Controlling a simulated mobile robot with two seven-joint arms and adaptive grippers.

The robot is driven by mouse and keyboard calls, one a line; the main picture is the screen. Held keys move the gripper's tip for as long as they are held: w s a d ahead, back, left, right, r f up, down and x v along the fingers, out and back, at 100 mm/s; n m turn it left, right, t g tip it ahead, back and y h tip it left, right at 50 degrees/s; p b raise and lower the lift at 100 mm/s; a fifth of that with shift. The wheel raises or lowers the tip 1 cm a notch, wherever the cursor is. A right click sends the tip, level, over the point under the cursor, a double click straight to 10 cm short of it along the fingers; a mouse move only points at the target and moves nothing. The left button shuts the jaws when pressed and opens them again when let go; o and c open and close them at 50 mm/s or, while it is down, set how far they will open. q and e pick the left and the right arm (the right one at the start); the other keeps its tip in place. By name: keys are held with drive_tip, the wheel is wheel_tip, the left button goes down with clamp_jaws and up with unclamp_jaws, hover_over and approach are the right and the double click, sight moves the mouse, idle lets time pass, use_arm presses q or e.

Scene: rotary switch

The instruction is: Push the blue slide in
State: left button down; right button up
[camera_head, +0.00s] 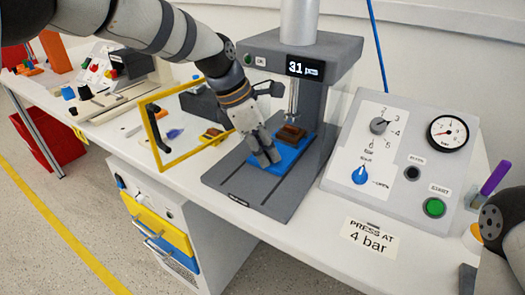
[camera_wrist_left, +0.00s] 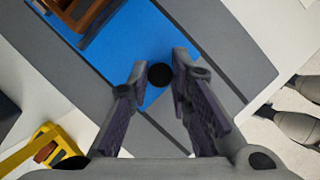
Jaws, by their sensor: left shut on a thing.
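The blue slide (camera_head: 290,160) lies in the grey base of the press (camera_head: 225,180), with a brown part (camera_head: 291,133) on it under the press's plunger. The blue slide (camera_wrist_left: 125,65) also shows in the left wrist view, with a round black knob (camera_wrist_left: 160,75) near its end. My left gripper (camera_head: 267,160) points down at the near end of the slide. In the left wrist view, my left gripper (camera_wrist_left: 159,62) has a finger on each side of the knob and is shut on it. My right arm shows at the right edge; its gripper is out of view.
A control panel (camera_head: 345,175) with knobs, a gauge (camera_head: 448,132) and a green start button (camera_head: 434,207) stands right of the press. A yellow frame (camera_head: 152,130) stands left of my left gripper. The display (camera_head: 305,69) reads 31 pcs. A "PRESS AT 4 bar" label (camera_head: 368,237) lies in front.

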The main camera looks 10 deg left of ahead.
use_arm(q)
drive_tip(key=c, duration=1.6)
unclamp_jaws()
drive_tip(key=shift+w, duration=0.15)
drive_tip(key=shift+o, duration=0.7)
drive_tip(key=shift+w, duration=0.1)
drive_tip(key=shift+r, duration=0.1)
drive_tip(key=v, duration=1.1)
drive_tip(key=shift+r, duration=0.35)
drive_tip(key=shift+a, duration=0.15)
